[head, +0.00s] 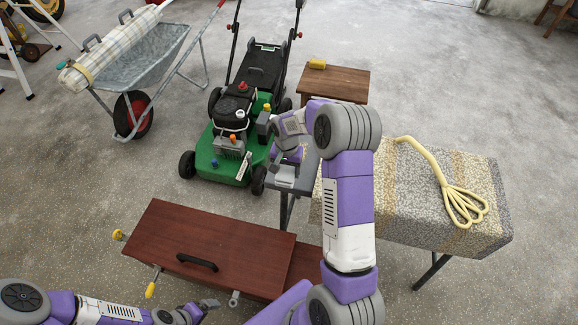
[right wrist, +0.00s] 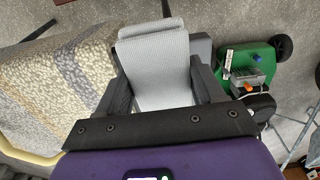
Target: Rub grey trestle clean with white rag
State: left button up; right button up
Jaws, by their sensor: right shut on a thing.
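The grey trestle (head: 284,183) stands between the green mower and the patterned-cloth table; my right forearm and wrist cover part of its top. My right gripper (head: 287,161) is low over the trestle top. In the right wrist view, my right gripper (right wrist: 160,85) is shut on the white rag (right wrist: 157,52), which sits between its fingers and sticks out past them. A strip of the grey trestle (right wrist: 203,50) shows beside the rag. Whether the rag touches the top is unclear. My left gripper (head: 203,307) is low at the bottom left, its jaws too unclear to read.
A patterned cloth covers a table (head: 405,190) to the right, with a yellow rope (head: 440,180) on it. The green mower (head: 222,160) stands close left of the trestle. A red-brown wooden case (head: 200,240) lies in front. A small wooden table (head: 340,82) stands behind.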

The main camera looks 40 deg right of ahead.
jog(key=shift+w, duration=0.1)
dwell(0.3)
jog(key=w+d+f+m+b, duration=0.1)
jog(key=w+d+m, duration=0.3)
jog(key=w+d, duration=0.4)
jog(key=shift+d+f+m+b, duration=0.3)
jog(key=shift+d+f, duration=0.3)
jog(key=shift+d, duration=2)
jog(key=shift+f+b, duration=0.9)
jog(key=shift+f, duration=1.1)
jog(key=shift+f, duration=0.1)
jog(key=shift+f+b, duration=0.55)
jog(key=shift+f, duration=0.25)
jog(key=shift+f+b, duration=0.4)
jog(key=shift+f, duration=0.25)
jog(key=shift+w, duration=0.1)
